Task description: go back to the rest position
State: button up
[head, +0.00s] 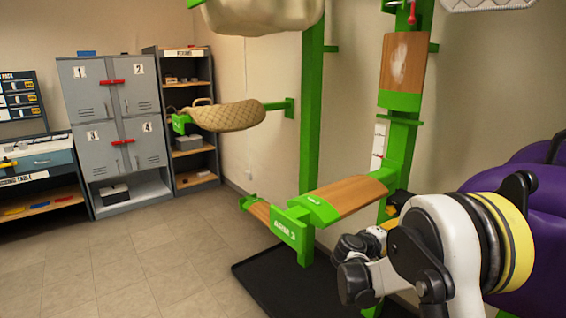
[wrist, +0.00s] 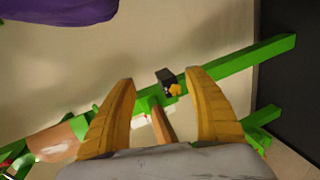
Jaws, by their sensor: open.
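My gripper (wrist: 160,77) is open in the wrist view. Its two yellow fingers stand apart with nothing held between them. Beyond them are a green rack bar (wrist: 240,66) and a small black block with a yellow part (wrist: 167,80). In the head view my white arm with black joints and a yellow band fills the lower right. The gripper is mostly hidden there behind arm parts. It is close to the green rack post (head: 400,150), but I cannot tell whether they touch.
A green rack arm with a wooden top (head: 345,196) juts left of my arm. A quilted tan pad (head: 227,116) hangs on another arm. A purple bulk (head: 520,190) stands at the right. Grey lockers (head: 112,110) and a shelf (head: 185,150) stand behind open tiled floor (head: 150,265).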

jog(key=s+a+r+m+g+y, duration=0.1)
jog(key=s+a+r+y, duration=0.15)
jog(key=s, duration=0.35)
jog(key=s+a+r+m+y, duration=0.1)
jog(key=s+r, duration=0.2)
jog(key=s, duration=0.4)
jog(key=s+a+r+m+g+y, duration=0.1)
jog(key=s+a+r+y, duration=0.1)
jog(key=s, duration=0.4)
jog(key=s+a+f+m+y, duration=0.1)
jog(key=s+a+y, duration=0.2)
jog(key=s, duration=0.7)
jog(key=s+a+f+m+y, duration=0.2)
jog(key=s+a+y, duration=0.1)
jog(key=s+a, duration=0.4)
jog(key=s, duration=0.3)
jog(key=shift+s+a+f, duration=0.2)
jog(key=shift+s, duration=0.1)
